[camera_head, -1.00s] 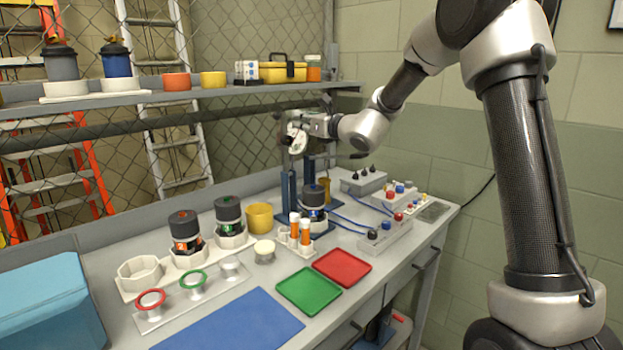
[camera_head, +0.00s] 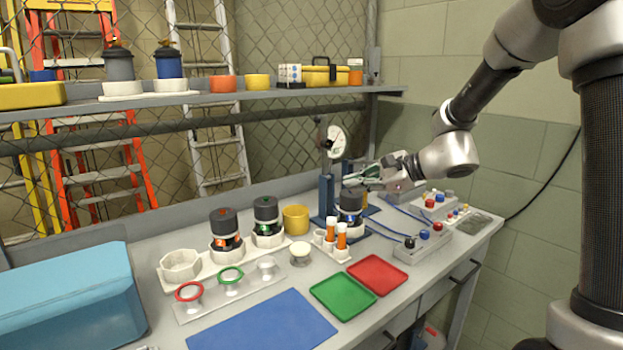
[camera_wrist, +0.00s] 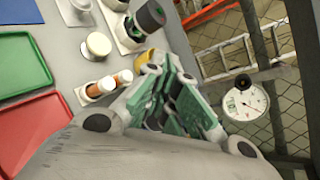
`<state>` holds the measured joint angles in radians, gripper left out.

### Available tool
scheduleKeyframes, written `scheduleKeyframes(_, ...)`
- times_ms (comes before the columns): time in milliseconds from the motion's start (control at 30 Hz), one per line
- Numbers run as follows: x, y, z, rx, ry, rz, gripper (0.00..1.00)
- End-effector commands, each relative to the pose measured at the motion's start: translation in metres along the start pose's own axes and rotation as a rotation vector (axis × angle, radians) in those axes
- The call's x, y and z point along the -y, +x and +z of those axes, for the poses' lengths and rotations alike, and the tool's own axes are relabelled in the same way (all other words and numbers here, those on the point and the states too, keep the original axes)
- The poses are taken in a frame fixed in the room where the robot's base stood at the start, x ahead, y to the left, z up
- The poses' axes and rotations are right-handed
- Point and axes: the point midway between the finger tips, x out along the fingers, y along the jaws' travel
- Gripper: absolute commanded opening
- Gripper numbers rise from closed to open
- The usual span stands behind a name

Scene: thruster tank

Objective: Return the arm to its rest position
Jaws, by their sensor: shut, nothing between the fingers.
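My arm reaches in from the right in the head view. My gripper (camera_head: 362,176) is above the back of the workbench (camera_head: 375,309), just above and beside a black-topped thruster (camera_head: 350,203) and right of the dial gauge (camera_head: 334,140) on its blue stand. In the wrist view my gripper (camera_wrist: 205,128) has its green-padded fingers pointing away toward the fence. The fingers are shut with nothing held. The dial gauge (camera_wrist: 245,101) shows beside the fingertips in the wrist view. The fingers partly hide the bench behind them.
Two thrusters (camera_head: 225,225) stand in a white holder at left. A blue mat (camera_head: 262,325), green tray (camera_head: 342,295) and red tray (camera_head: 377,274) lie in front. Control boxes (camera_head: 423,246) fill the right end. A shelf (camera_head: 200,97) runs above the bench.

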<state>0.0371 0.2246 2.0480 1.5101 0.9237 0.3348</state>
Motion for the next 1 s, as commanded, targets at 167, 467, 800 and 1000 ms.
scheduleKeyframes(167,-0.108,-0.095,-0.006,-0.097,-0.538,0.399,0.00)
scheduleKeyframes(467,-0.190,-0.284,-0.031,-0.304,-1.280,0.972,0.00)
scheduleKeyframes(800,-0.195,-0.338,-0.007,-0.493,-1.480,0.965,0.00)
scheduleKeyframes(1000,-0.194,-0.339,-0.005,-0.500,-1.487,0.955,0.00)
